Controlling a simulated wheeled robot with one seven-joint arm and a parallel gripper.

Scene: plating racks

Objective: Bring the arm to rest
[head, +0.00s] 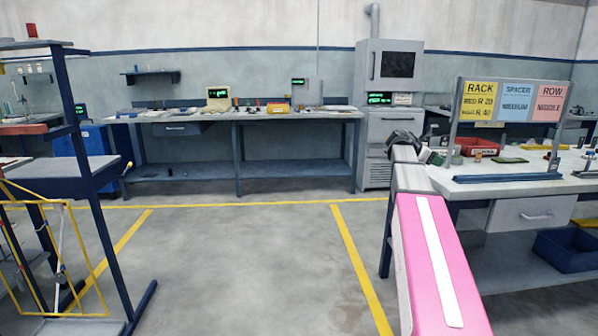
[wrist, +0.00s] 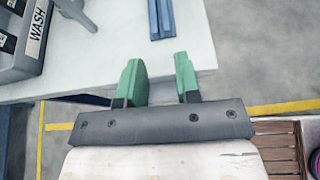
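My arm reaches forward from the lower right of the head view, with its pink and white link in front. My gripper (head: 432,155) is at its far end, beside the left edge of the right-hand workbench (head: 510,186). In the wrist view my gripper (wrist: 160,78) shows two green fingers standing apart, with only the pale bench top and floor seen between them. It is open and empty. The fingers appear over the edge of the bench top (wrist: 110,65).
A grey WASH container (wrist: 25,40) and a blue bar (wrist: 160,18) are near the gripper. A sign rack (head: 510,100) and a red bin (head: 478,146) stand on the bench. A blue-posted rack (head: 85,185) is at left. The middle floor (head: 240,260) is clear.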

